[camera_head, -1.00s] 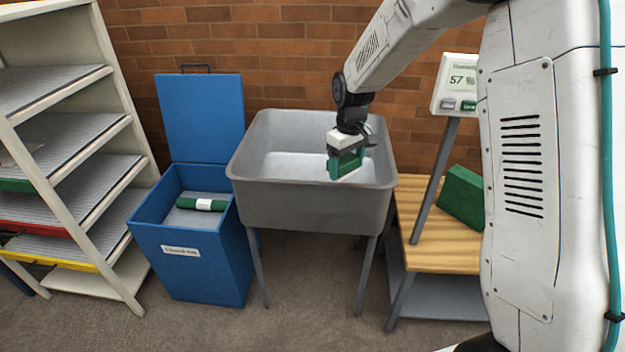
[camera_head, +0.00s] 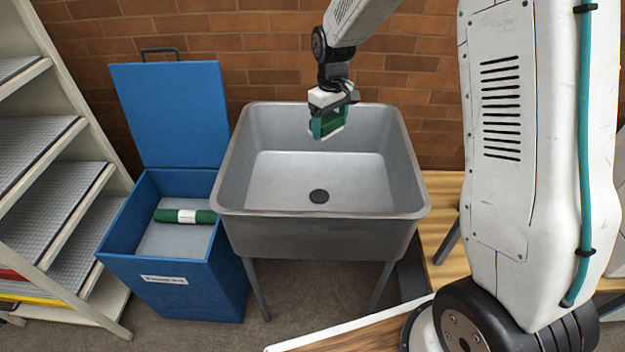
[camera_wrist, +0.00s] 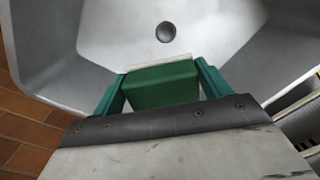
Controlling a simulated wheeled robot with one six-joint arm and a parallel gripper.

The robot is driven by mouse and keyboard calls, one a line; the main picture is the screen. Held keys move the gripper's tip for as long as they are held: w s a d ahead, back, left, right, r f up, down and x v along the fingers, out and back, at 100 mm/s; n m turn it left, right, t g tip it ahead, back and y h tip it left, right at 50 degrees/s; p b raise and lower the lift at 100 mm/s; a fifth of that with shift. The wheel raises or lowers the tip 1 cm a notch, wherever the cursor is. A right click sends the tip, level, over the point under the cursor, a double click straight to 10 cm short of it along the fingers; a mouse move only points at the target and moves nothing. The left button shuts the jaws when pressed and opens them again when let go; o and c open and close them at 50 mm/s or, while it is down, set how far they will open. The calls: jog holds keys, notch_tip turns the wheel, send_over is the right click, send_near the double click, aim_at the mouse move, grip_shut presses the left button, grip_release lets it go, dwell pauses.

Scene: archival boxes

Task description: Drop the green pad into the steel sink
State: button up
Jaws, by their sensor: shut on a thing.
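My gripper (camera_head: 328,124) hangs over the back part of the steel sink (camera_head: 240,190), above its basin. It is shut on the green pad (camera_wrist: 162,85), which sits between the two teal fingers in the wrist view. In the head view the pad is small and partly hidden by the fingers. The sink is a grey open basin on legs, with a dark round drain (camera_head: 319,196) in its floor. The drain also shows in the wrist view (camera_wrist: 166,32), beyond the pad. The basin floor looks empty.
A blue bin (camera_head: 180,280) with its lid raised stands left of the sink and holds a dark green roll with a white band (camera_head: 187,216). Shelving (camera_head: 75,150) stands at far left. A wooden table (camera_head: 440,187) is at right. A brick wall is behind.

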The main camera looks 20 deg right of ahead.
jog(key=shift+w+f, duration=0.1)
jog(key=shift+w, duration=0.15)
jog(key=shift+f, duration=0.3)
jog(key=shift+w+f, duration=0.1)
jog(key=shift+f, duration=2.45)
jog(key=o, duration=1.1)
jog(key=shift+c, duration=0.2)
notch_tip(320, 180, up, 8)
jog(key=shift+f, duration=0.1)
